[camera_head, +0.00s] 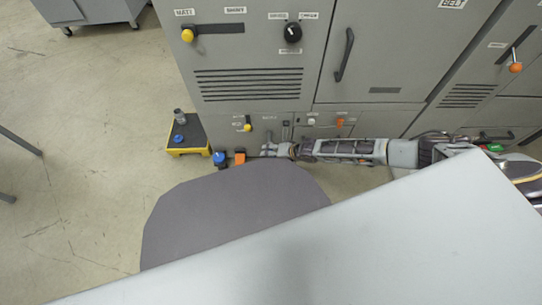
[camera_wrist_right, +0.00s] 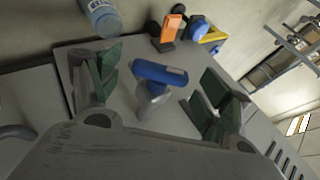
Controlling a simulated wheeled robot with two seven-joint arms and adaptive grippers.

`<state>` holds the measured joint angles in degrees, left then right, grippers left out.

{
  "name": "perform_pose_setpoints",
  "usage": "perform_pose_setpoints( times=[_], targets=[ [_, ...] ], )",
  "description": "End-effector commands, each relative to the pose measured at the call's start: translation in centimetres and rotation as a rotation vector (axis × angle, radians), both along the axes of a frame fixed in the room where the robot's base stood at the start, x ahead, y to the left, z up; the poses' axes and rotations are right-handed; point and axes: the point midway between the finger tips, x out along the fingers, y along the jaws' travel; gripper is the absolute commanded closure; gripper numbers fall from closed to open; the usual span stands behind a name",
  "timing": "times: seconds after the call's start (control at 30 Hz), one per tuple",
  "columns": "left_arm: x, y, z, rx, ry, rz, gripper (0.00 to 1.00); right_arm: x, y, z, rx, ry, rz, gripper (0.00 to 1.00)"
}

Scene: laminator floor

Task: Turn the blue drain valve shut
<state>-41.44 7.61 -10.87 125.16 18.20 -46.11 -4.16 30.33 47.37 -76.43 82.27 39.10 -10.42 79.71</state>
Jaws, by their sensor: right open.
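The blue drain valve is a short blue bar handle (camera_wrist_right: 160,74) on a pale grey stem, standing out from a grey panel in the right wrist view. My right gripper (camera_wrist_right: 160,88) is open around it, one green-padded finger on each side, with visible gaps between pads and handle. In the head view my right gripper (camera_head: 270,149) is low at the front of the grey machine (camera_head: 255,85), and I cannot make out the valve handle there. My left gripper is not in view.
A blue knob (camera_head: 219,158) and an orange handle (camera_head: 239,157) sit low left of the gripper. A yellow-edged tray (camera_head: 188,151) stands on the floor further left. A grey-blue cylinder (camera_wrist_right: 101,17) is near one finger. Open floor lies left.

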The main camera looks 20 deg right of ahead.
Motion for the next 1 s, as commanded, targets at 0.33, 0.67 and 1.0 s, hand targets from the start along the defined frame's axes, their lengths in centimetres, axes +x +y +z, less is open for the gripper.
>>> perform_pose_setpoints(
  times=[0.33,0.67,1.0],
  targets=[
    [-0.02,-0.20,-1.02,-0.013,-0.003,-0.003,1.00,0.90,0.72,-1.11,-0.001,0.000,0.001,0.21],
    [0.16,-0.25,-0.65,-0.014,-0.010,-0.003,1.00,0.93,0.71,-1.12,-0.001,0.000,0.001,0.23],
    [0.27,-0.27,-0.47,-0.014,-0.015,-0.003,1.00,0.92,0.69,-1.13,-0.001,0.000,0.001,0.66]
  ],
)
